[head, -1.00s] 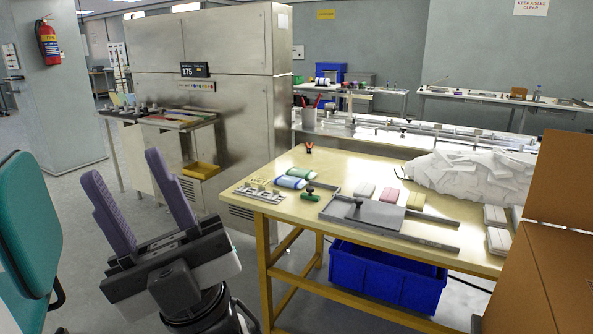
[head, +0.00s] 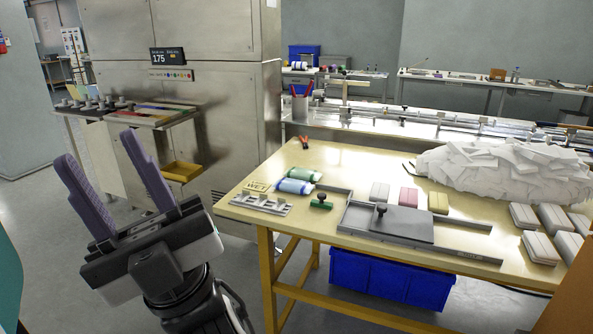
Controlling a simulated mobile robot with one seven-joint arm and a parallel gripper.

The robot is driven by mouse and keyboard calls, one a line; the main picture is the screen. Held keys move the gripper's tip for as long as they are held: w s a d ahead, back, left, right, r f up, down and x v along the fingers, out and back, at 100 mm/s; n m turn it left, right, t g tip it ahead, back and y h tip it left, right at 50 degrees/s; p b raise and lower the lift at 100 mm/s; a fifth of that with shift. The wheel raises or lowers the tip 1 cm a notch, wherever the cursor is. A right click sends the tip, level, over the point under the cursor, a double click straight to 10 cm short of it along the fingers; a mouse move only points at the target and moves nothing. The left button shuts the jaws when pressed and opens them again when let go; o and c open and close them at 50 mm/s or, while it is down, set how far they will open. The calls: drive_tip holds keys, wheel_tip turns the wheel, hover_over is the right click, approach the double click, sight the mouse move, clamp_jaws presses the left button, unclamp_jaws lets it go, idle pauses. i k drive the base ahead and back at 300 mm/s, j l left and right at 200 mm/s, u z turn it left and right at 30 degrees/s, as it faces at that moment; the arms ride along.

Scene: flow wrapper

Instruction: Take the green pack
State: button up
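None of these three looks clearly green. My gripper (head: 98,148) is at the left with its two purple fingers wide apart and pointing up. It is empty, off the table and well away from the packs.
A grey plate in a rail frame (head: 390,222), a green knob (head: 321,203) and a slotted metal rack (head: 260,203) occupy the table front. A white scrap heap (head: 500,165) and several pale packs (head: 540,247) are at right. A steel cabinet (head: 215,100) stands behind my gripper.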

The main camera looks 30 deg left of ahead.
sight(310, 175)
drive_tip(key=i+j, duration=0.1)
drive_tip(key=j, duration=0.45)
drive_tip(key=i+j+z, duration=0.1)
drive_tip(key=j, duration=0.4)
drive_tip(key=i+j, duration=0.15)
drive_tip(key=j, duration=0.15)
drive_tip(key=i+j, duration=0.2)
drive_tip(key=j, duration=0.15)
drive_tip(key=i+j+z, duration=0.1)
drive_tip(key=j, duration=0.2)
drive_tip(key=i, duration=0.2)
